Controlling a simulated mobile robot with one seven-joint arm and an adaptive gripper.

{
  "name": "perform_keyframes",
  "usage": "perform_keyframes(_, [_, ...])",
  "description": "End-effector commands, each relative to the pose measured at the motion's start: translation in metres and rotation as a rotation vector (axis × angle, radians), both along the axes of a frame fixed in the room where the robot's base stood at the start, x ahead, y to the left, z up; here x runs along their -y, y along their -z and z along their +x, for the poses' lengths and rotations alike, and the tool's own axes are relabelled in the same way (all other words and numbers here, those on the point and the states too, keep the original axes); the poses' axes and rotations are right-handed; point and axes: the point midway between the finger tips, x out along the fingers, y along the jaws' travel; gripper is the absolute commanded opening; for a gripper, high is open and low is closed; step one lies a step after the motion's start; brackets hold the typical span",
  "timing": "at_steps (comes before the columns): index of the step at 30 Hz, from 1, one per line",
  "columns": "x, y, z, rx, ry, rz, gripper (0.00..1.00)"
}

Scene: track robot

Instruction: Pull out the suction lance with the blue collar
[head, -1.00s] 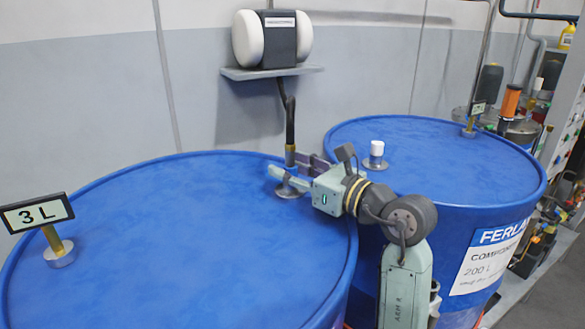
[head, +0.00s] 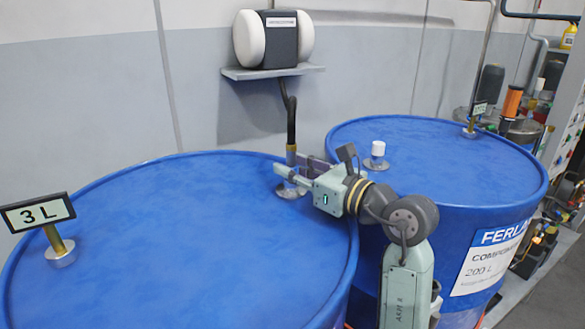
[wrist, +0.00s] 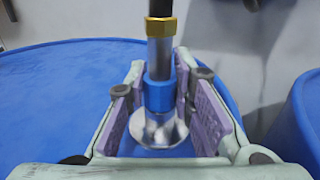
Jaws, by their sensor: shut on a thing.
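The suction lance (head: 291,155) stands upright in the left blue drum (head: 170,240), with a black hose running up from its brass top. In the wrist view, the lance shows a brass nut (wrist: 160,27), a grey metal tube and a blue collar (wrist: 158,96) above a round metal fitting (wrist: 160,132) at the drum lid. My gripper (head: 295,174) is shut on the lance from the right, a finger on either side of it near the collar. The exact contact is partly hidden. The lance's lower end is hidden inside the drum.
A second blue drum (head: 500,170) with a white-capped fitting (head: 377,152) stands at right. A pump with white ends (head: 283,37) sits on a wall shelf (head: 273,72) above the lance. A "3 L" sign (head: 37,213) stands on the left drum. Pipes and equipment fill the far right.

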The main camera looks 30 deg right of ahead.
Motion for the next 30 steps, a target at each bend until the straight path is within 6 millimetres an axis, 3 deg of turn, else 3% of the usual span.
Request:
perform_keyframes(17, [0.000,-0.009,0.000,0.002,0.000,0.000,0.00])
perform_keyframes(30, [0.000,-0.026,0.000,0.002,0.000,0.000,0.00])
